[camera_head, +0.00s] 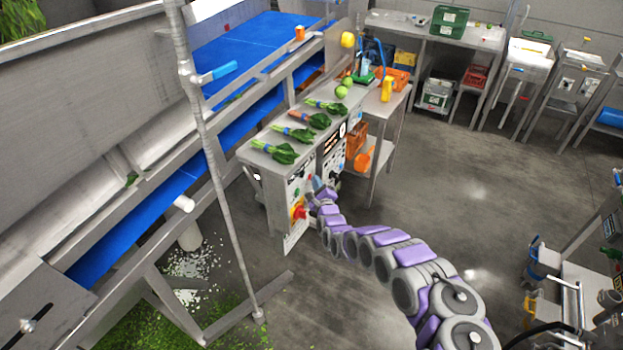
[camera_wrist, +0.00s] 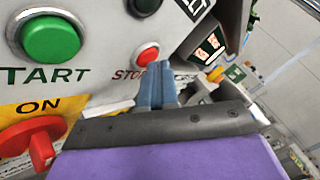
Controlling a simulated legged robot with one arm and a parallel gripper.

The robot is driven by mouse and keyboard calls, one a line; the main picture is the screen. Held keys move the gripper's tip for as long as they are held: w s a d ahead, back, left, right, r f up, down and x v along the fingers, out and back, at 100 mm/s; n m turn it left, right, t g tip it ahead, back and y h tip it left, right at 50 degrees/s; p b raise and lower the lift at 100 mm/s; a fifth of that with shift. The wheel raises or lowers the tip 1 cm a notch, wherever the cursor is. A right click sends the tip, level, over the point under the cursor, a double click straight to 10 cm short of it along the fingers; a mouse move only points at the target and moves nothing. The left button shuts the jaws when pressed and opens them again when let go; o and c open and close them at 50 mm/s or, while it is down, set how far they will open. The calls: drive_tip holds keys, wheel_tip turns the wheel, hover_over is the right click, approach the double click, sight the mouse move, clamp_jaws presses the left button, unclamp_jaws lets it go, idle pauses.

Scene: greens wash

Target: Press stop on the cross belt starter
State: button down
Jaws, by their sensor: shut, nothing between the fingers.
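The starter panel (camera_head: 291,221) is on the front end of the grey bench. In the wrist view it shows a green START button (camera_wrist: 50,38) at upper left and a smaller red STOP button (camera_wrist: 145,57) to its right. A red rotary switch (camera_wrist: 33,143) sits on a yellow plate marked ON. My gripper (camera_wrist: 157,84) is shut and empty, its blue-grey fingertips just below the STOP button and covering part of its label. Whether they touch the panel I cannot tell. In the head view my gripper (camera_head: 318,184) is at the panel; the buttons are too small to read.
Bunches of leafy greens (camera_head: 297,132) lie on the bench top (camera_head: 262,131) above the panel. A blue conveyor belt (camera_head: 128,239) runs at left, with a thin upright pole (camera_head: 217,165) before it. An orange crate (camera_head: 357,138) is beyond the panel. Open floor (camera_head: 470,190) lies right.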

drive_tip(key=shift+d+r, duration=0.1)
drive_tip(key=shift+s+d+p, duration=0.5)
drive_tip(key=shift+d+p, duration=0.05)
drive_tip(key=shift+p, duration=0.2)
drive_tip(key=s+d+p, duration=0.1)
drive_tip(key=d, duration=0.1)
drive_tip(key=s+d+p, duration=0.1)
drive_tip(key=s+d, duration=0.1)
drive_tip(key=shift+d+p, duration=0.1)
drive_tip(key=shift+p, duration=0.3)
idle(0.6)
